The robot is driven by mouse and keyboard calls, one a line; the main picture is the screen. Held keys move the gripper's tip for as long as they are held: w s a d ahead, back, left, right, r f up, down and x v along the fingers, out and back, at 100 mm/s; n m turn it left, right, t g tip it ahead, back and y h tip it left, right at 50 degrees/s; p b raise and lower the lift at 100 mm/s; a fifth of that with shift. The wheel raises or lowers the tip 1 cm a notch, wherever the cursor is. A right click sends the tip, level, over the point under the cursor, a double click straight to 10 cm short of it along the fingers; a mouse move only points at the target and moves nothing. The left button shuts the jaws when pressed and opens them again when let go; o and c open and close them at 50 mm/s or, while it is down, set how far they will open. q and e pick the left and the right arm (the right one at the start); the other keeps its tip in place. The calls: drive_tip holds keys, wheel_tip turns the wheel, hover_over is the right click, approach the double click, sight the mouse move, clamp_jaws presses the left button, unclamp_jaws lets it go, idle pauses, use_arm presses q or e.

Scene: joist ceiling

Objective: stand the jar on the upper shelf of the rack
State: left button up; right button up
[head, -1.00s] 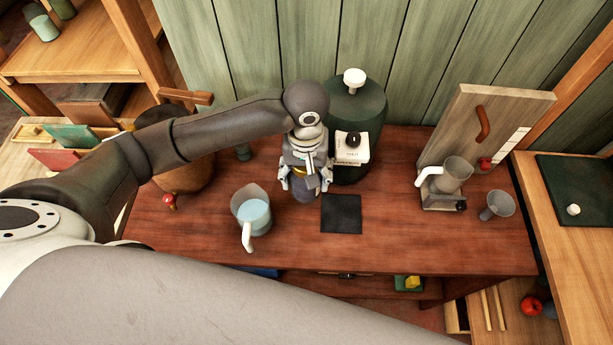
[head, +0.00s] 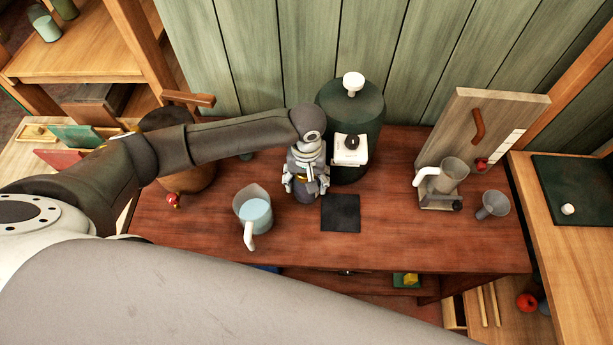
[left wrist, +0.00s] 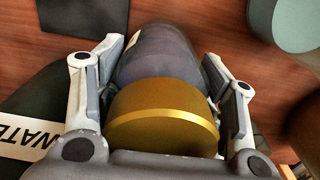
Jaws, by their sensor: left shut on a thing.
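The jar, dark purple-grey with a gold lid (left wrist: 163,115), stands upright on the red-brown table. In the head view its dark body (head: 305,196) shows just below my left gripper (head: 306,186), which hides most of it. My left gripper (left wrist: 160,98) is shut on the jar, with a finger on either side of it in the left wrist view. A wooden rack (head: 75,62) with shelves stands at the upper left; jars stand on its visible upper board. My right gripper is not in view.
A dark green dispenser (head: 367,112) stands right behind the jar. A pitcher of pale blue liquid (head: 255,213) stands to its left, a black mat (head: 341,213) to its right. A grinder (head: 441,184), a funnel (head: 493,204) and a leaning board (head: 490,125) are farther right.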

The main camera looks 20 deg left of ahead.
use_arm(q)
drive_tip(key=shift+f, duration=0.1)
drive_tip(key=o, duration=1.3)
drive_tip(key=shift+o, duration=0.2)
